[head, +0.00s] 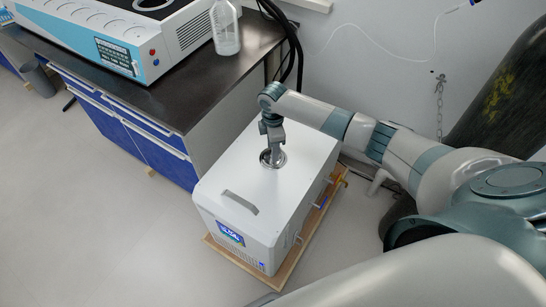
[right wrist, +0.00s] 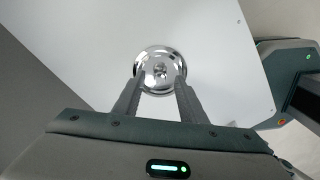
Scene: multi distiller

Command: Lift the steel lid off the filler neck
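The steel lid (right wrist: 160,65) is a shiny round disc with a small central knob, on the flat white top of a box-shaped machine (head: 250,182). In the head view the lid (head: 279,161) shows only partly under my right gripper (head: 271,150), which points down over it. In the right wrist view the two fingers of my right gripper (right wrist: 160,76) are apart, with the knob between their tips. I cannot tell whether they touch it. The filler neck is hidden under the lid. My left gripper is not in view.
A grey handle (head: 240,203) sits on the box top near its front. The box stands on a wooden base (head: 240,267). A dark-topped bench (head: 170,95) with blue drawers is at left, bearing a blue-white instrument (head: 120,40) and a clear bottle (head: 226,30). A dark cylinder (head: 505,95) stands at right.

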